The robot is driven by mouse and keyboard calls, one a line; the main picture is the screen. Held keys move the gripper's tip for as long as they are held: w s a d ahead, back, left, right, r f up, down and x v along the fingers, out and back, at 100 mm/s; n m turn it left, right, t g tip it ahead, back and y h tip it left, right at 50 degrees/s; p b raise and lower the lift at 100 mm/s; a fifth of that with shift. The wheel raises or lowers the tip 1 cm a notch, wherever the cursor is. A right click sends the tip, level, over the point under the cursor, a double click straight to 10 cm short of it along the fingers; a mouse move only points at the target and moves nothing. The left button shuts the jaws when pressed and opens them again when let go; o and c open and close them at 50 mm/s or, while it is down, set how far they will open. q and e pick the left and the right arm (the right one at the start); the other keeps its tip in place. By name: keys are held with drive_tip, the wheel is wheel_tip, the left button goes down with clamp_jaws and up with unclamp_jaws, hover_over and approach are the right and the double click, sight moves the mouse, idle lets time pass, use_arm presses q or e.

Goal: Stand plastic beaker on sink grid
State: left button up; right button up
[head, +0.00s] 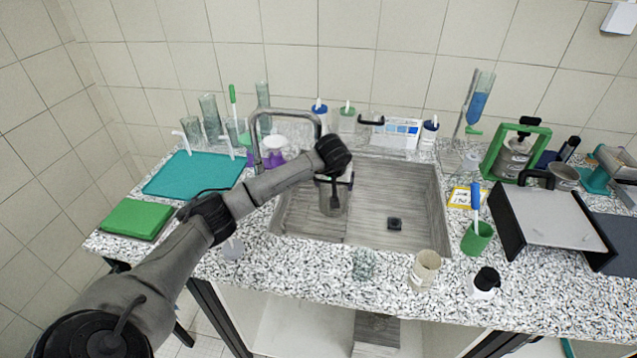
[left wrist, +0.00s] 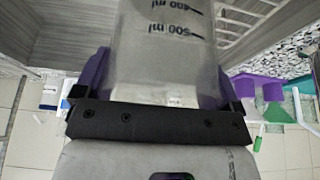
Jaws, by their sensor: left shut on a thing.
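My left gripper (head: 335,180) reaches over the left part of the sink from above. It is shut on a clear plastic beaker (head: 333,201), which hangs below the fingers. In the left wrist view the beaker (left wrist: 165,50) sits between the purple finger pads, and its 400 ml and 500 ml marks show. The ribbed sink grid (head: 300,215) lies in the left part of the sink, under and beside the beaker. I cannot tell whether the beaker's base touches the grid. My right gripper is not in view.
The sink basin (head: 395,185) is otherwise clear except for a dark drain (head: 394,224). A tap (head: 257,140) stands at the sink's back left. A glass beaker (head: 425,270) and a dark-capped bottle (head: 485,283) stand along the front counter. A teal tray (head: 195,172) lies left.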

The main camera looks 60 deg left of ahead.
use_arm(q)
drive_tip(key=s+a, duration=0.3)
drive_tip(key=shift+s+f, duration=0.2)
drive_tip(key=shift+f, duration=0.1)
drive_tip(key=shift+a+b, duration=0.15)
drive_tip(key=shift+b, duration=0.15)
drive_tip(key=o, duration=0.9)
drive_tip(key=shift+f, duration=0.15)
drive_tip(key=shift+o, duration=0.2)
drive_tip(key=p+v, duration=0.1)
drive_tip(key=v, duration=0.5)
drive_tip(key=s+d, duration=0.8)
drive_tip(key=shift+d+f, duration=0.3)
drive_tip(key=shift+d, duration=0.05)
